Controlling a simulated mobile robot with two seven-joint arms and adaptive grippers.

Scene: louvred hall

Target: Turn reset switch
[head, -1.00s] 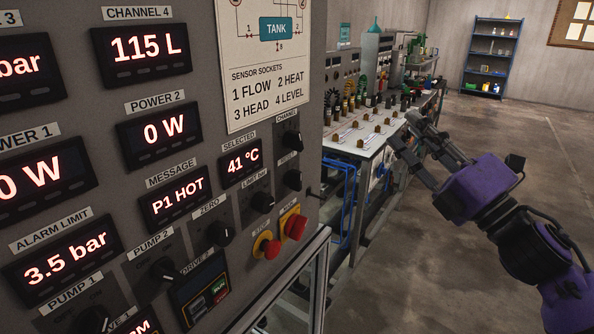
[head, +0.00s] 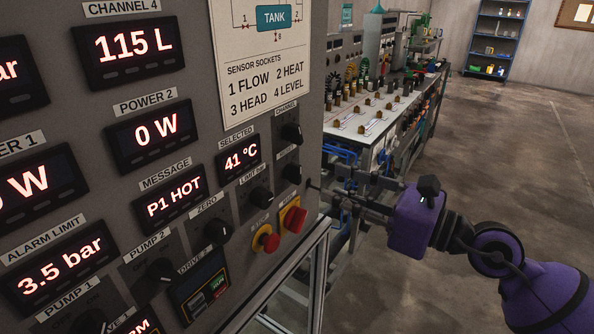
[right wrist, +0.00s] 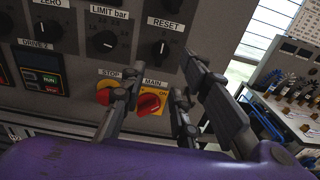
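The reset switch is a black knob (head: 291,173) on the right side of the grey panel, below the channel knob. In the right wrist view the knob (right wrist: 160,49) sits under its RESET label, with the red MAIN switch (right wrist: 149,104) below it. My right gripper (head: 322,185) is just right of the panel edge in the head view, pointing left toward the knob. In the right wrist view its fingers (right wrist: 163,66) are spread apart with nothing between them, and the knob shows beyond the gap. Contact is not visible. My left gripper is not in view.
A red stop button (head: 266,239) on yellow sits low on the panel, near the limit bar knob (head: 260,197). A cluttered workbench (head: 350,128) stands behind my right gripper. The floor to the right is open, with a blue shelf (head: 495,40) at the back.

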